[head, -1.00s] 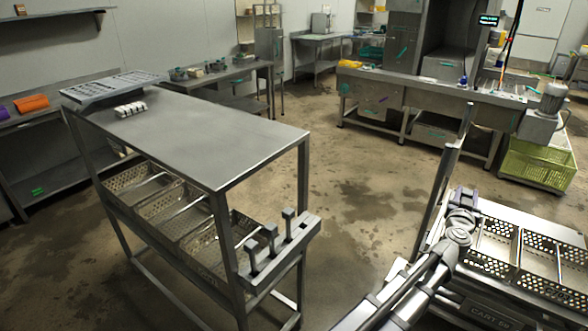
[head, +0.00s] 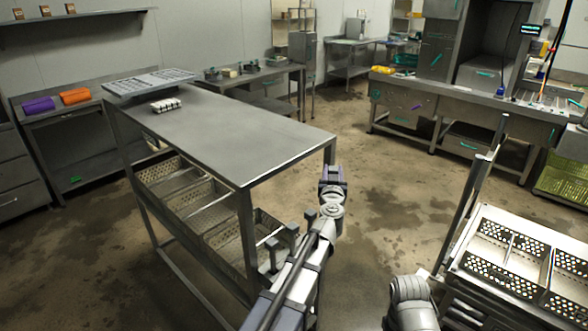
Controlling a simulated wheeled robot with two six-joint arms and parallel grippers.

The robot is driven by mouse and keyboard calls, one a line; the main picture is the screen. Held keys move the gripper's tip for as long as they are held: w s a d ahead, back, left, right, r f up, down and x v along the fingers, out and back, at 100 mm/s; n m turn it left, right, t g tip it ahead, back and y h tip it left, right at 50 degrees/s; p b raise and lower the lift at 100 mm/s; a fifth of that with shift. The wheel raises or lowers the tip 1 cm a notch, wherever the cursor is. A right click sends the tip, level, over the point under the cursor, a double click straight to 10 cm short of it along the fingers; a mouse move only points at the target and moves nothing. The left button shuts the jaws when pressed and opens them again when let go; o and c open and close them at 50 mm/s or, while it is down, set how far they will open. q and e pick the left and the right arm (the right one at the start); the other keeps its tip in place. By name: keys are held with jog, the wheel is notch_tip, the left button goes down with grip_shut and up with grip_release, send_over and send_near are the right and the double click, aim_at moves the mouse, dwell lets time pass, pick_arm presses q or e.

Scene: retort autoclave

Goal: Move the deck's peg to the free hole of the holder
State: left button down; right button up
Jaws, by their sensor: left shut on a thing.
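My left gripper (head: 333,172) is in the middle of the head view, beyond the near right corner of the steel table. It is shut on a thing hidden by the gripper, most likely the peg. The holder (head: 264,272) is a grey bar at the near end of the table's lower frame, largely covered by my left arm. Several upright pegs with block heads stand in it; one peg head (head: 310,214) shows beside my arm. Its free hole cannot be made out. My right gripper is not in view.
The steel table (head: 225,130) carries a perforated tray (head: 150,80) and a small white rack (head: 166,105). Perforated baskets (head: 165,180) sit on its lower shelf. A cart (head: 470,262) with perforated trays and a post stands at right. Open floor lies between them.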

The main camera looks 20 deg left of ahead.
pick_arm(q)
jog(key=shift+a+r+n+y, duration=0.2)
jog(key=shift+a+n+y, duration=0.1)
jog(key=shift+a+y, duration=0.1)
jog(key=shift+s+a+r+n+g+y+p, duration=0.15)
jog(key=shift+n+g+y+p, duration=0.15)
jog(key=shift+g+y+p, duration=0.15)
jog(key=shift+s+r+n+y, duration=0.1)
jog(key=shift+s+n+y, duration=0.05)
jog(key=shift+n+y, duration=0.35)
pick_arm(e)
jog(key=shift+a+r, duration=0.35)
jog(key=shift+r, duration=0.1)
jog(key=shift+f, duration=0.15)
pick_arm(q)
notch_tip(320, 180, down, 10)
jog(key=b, duration=1)
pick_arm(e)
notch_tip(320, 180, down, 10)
pick_arm(q)
jog(key=shift+f+b, duration=1.5)
jog(key=shift+b, duration=0.05)
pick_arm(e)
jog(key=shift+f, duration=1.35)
pick_arm(q)
jog(key=shift+c, duration=2)
grip_release()
